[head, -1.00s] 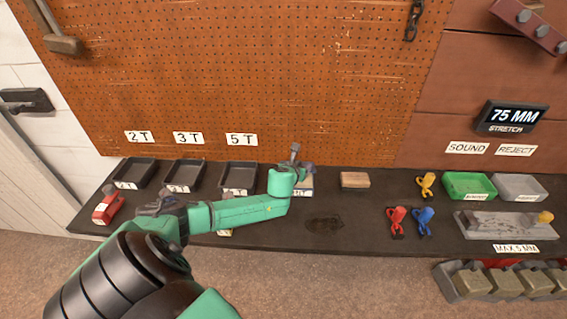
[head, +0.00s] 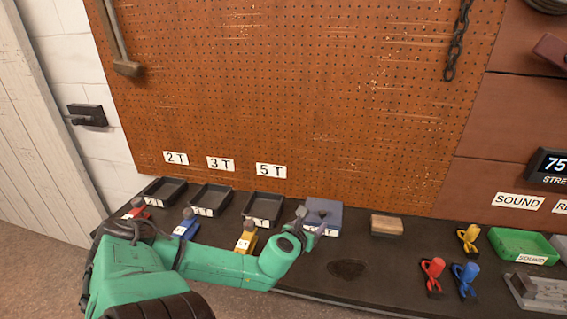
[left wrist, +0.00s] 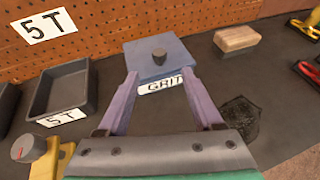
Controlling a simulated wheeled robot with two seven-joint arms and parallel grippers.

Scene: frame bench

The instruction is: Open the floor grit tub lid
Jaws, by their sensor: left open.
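The grit tub (head: 323,211) stands on the dark bench with a flat blue lid that lies closed on top. In the left wrist view the lid (left wrist: 172,52) has a small dark knob (left wrist: 159,56) in its middle, and a white GRIT label (left wrist: 165,85) shows on the front. My left gripper (head: 302,226) is at the tub's front left side in the head view. In the left wrist view its two purple fingers (left wrist: 163,78) are spread apart, with the tips near the lid's front edge and nothing between them. Whether they touch the tub I cannot tell. My right gripper is not in view.
Black trays (head: 263,207) stand left of the tub, with red, blue and yellow items in front. A wooden block (head: 386,225) lies to its right. Colored shackles (head: 432,275) and a green tray (head: 522,244) stand further right. The pegboard (head: 320,100) rises behind.

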